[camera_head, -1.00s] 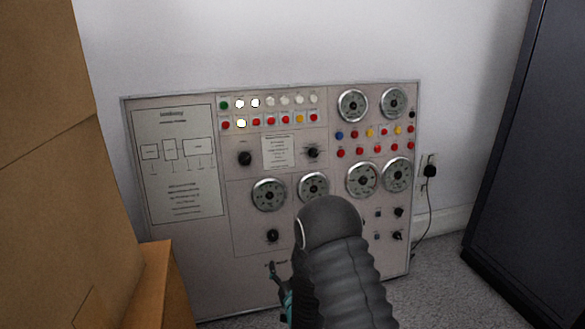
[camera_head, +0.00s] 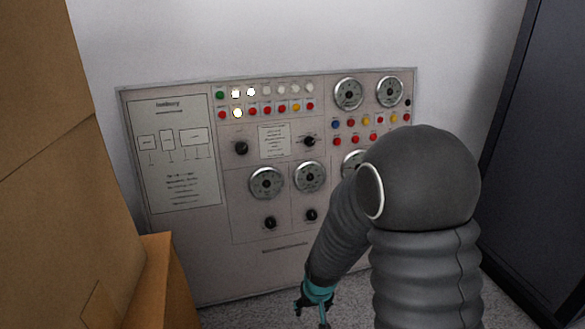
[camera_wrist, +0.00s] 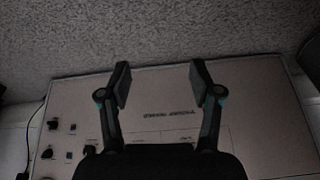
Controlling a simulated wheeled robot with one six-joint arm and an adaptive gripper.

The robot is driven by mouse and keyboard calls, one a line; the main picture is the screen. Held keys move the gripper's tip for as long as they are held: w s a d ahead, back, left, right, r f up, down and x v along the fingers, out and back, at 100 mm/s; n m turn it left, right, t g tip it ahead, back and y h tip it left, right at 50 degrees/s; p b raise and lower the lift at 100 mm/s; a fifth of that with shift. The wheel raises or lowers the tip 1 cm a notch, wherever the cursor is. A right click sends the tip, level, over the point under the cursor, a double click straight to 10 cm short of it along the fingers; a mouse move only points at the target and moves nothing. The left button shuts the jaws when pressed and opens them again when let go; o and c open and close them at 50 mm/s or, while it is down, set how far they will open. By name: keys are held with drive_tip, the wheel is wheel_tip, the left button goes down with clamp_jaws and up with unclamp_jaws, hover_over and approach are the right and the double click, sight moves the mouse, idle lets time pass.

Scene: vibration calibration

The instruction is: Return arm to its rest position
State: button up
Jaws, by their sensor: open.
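My arm, in a dark ribbed sleeve, rises at the right of the head view and bends down to the left. My gripper (camera_head: 312,306) hangs at its end, low in front of the control panel (camera_head: 190,255), with teal at its wrist. In the wrist view the two fingers of my gripper (camera_wrist: 157,84) stand wide apart with nothing between them. The panel (camera_wrist: 255,125) appears upside down there, with carpet beyond it. My arm hides the panel's lower right part and some of its gauges.
Cardboard boxes (camera_head: 50,170) stand close at the left. A dark cabinet (camera_head: 535,150) stands at the right. Grey carpet (camera_head: 235,316) shows below the panel, and a pale wall (camera_head: 290,35) is behind it. The panel has two lit white lamps in its top row.

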drive_tip(key=s+d+r+t+p, duration=0.1)
drive_tip(key=s+r, duration=0.5)
drive_tip(key=r, duration=0.6)
drive_tip(key=s+d+r+m+t+p, duration=0.1)
drive_tip(key=s+d+r+p, duration=0.3)
drive_tip(key=r, duration=0.8)
drive_tip(key=s+d+r+m+p, duration=0.1)
drive_tip(key=s+d+r+p, duration=0.2)
drive_tip(key=s+r, duration=0.6)
wheel_tip(320, 180, up, 4)
drive_tip(key=shift+s+d+f+t+h, duration=0.2)
drive_tip(key=shift+d+t+h, duration=0.15)
drive_tip(key=shift+d, duration=0.9)
